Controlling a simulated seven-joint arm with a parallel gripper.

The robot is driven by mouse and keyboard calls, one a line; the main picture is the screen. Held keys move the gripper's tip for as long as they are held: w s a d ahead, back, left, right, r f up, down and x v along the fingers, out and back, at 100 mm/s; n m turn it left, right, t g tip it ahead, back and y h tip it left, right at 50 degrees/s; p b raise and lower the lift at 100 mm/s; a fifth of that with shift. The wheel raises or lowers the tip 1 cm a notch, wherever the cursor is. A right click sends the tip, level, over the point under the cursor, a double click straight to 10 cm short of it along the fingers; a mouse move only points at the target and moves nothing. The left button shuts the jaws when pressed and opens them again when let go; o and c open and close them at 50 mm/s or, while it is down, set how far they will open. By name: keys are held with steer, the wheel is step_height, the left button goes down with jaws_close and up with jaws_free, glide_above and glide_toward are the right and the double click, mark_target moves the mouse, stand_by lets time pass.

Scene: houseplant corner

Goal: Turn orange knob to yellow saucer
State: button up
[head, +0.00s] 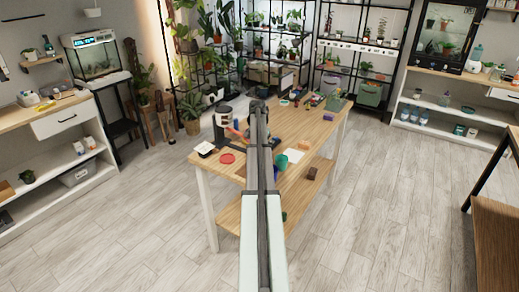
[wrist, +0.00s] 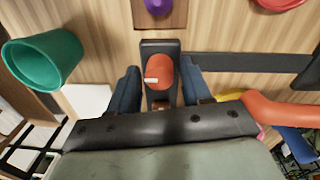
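The orange knob (wrist: 161,68) sits on a dark base in the middle of the wrist view. A small white mark shows on the lower left part of its top. My gripper (wrist: 159,76) is open, with one blue finger on each side of the knob. A gap shows between each finger and the knob. A yellow piece (wrist: 231,95), which may be the yellow saucer, shows at the right, mostly hidden behind my gripper body. In the head view my own arm hides the knob and the gripper.
A teal cup (wrist: 44,60) stands left of the gripper. A purple knob (wrist: 158,6) on a brown block lies beyond the orange one. A red saucer (wrist: 280,3) is at the top right. A curved orange object (wrist: 285,112) is close on the right. The wooden table (head: 314,134) holds several other items.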

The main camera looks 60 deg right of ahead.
steer(key=c, duration=0.8)
steer(key=shift+n, duration=0.4)
steer(key=n, duration=0.3)
steer(key=shift+n, duration=0.4)
steer(key=n, duration=0.5)
steer(key=shift+h, duration=0.3)
steer(key=o, duration=1)
steer(key=shift+o, duration=0.2)
steer(key=shift+r, duration=0.1)
